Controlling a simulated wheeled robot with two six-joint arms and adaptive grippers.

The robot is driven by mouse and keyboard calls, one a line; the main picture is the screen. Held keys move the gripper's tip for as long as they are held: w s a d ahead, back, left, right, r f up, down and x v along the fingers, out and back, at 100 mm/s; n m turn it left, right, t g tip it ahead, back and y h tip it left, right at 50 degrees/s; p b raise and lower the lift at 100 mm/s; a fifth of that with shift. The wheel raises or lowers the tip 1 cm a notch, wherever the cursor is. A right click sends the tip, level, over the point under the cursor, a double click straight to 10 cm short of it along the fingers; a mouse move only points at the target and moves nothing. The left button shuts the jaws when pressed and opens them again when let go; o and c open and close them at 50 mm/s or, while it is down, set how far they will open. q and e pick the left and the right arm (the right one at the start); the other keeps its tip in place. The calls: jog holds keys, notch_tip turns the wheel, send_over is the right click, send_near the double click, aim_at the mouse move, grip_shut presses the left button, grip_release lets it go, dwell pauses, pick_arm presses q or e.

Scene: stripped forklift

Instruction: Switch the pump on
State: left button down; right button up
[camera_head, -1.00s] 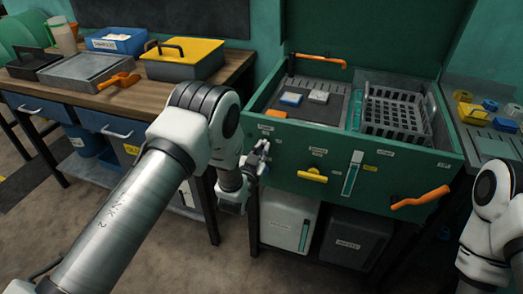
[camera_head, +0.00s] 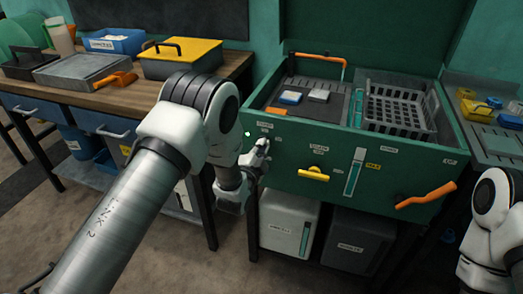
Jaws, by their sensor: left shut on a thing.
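The green machine (camera_head: 284,181) stands in the middle with its lid raised. My left gripper (camera_head: 262,148) is at the left part of its front panel, just below a small label (camera_head: 265,125). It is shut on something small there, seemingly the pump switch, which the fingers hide. I cannot read which way the switch is set. A small pale-green bright spot (camera_head: 247,133) shows at the panel's left edge. My right arm shows at the lower right edge, but its gripper is out of view.
A yellow handle (camera_head: 314,174), a clear level gauge (camera_head: 354,172) and an orange lever (camera_head: 426,196) sit on the panel. A black basket (camera_head: 398,117) and two small blocks are inside the machine. A wooden bench (camera_head: 102,103) with boxes is at left.

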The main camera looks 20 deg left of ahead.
pick_arm(q)
jog(key=shift+m, duration=0.8)
jog(key=shift+b, duration=0.3)
jog(key=c, duration=1.2)
grip_release()
jog(key=shift+c, duration=0.2)
jog(key=shift+s, duration=0.1)
jog(key=s, duration=1.1)
jog(key=shift+s+a, duration=0.15)
jog(key=shift+s, duration=0.25)
